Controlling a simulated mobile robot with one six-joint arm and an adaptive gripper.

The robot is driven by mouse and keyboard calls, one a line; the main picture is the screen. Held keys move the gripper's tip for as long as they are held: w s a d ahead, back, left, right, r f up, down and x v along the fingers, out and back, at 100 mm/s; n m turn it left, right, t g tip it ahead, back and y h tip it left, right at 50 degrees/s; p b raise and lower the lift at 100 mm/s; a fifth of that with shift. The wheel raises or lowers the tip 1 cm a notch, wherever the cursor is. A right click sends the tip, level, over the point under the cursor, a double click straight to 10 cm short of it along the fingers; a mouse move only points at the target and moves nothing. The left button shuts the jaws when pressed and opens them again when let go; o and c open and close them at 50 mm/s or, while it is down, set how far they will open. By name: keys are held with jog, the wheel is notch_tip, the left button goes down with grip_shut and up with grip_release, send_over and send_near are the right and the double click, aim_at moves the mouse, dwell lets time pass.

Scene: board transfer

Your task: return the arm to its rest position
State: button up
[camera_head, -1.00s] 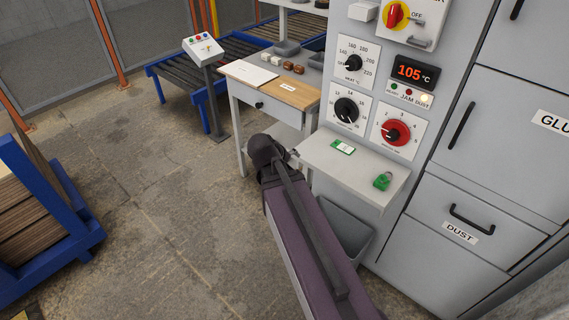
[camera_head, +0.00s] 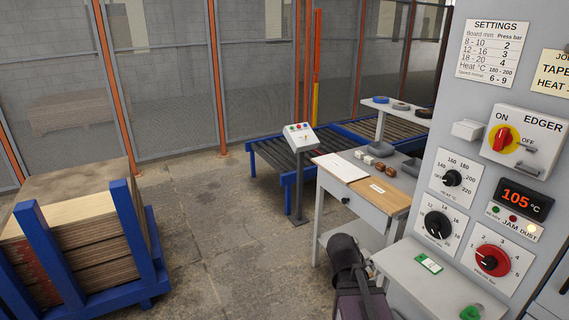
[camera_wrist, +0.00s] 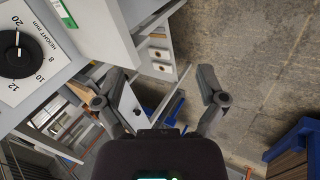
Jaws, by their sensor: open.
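My gripper (camera_wrist: 163,105) shows in the wrist view with its two fingers spread wide apart and nothing between them. Beyond the fingers are the concrete floor and a small table. In the head view part of my arm shows at the lower middle, beside the grey shelf of the machine; the gripper's fingers cannot be made out there. The grey shelf (camera_head: 405,272) carries a green card (camera_head: 428,263) and a green padlock-like item (camera_head: 471,312).
The edger panel (camera_head: 520,145) stands at the right, its display reading 105 °C. A small table (camera_head: 345,190) stands beside it, near a roller conveyor (camera_head: 270,155) and a button pedestal (camera_head: 299,137). A blue rack of boards (camera_head: 150,285) is at the left. Floor between is clear.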

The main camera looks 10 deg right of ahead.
jog(key=s+a+r+m+g+y+p, duration=0.1)
jog(key=s+a+y+p, duration=0.1)
jog(key=a, duration=0.4)
jog(key=s+a+r+m+g+y+p, duration=0.1)
jog(key=s+a+r+y+p, duration=0.1)
jog(key=a, duration=0.5)
jog(key=shift+s+a+m+y+p, duration=0.35)
jog(key=shift+y+p, duration=0.4)
jog(key=shift+y, duration=0.25)
jog(key=shift+d, duration=0.1)
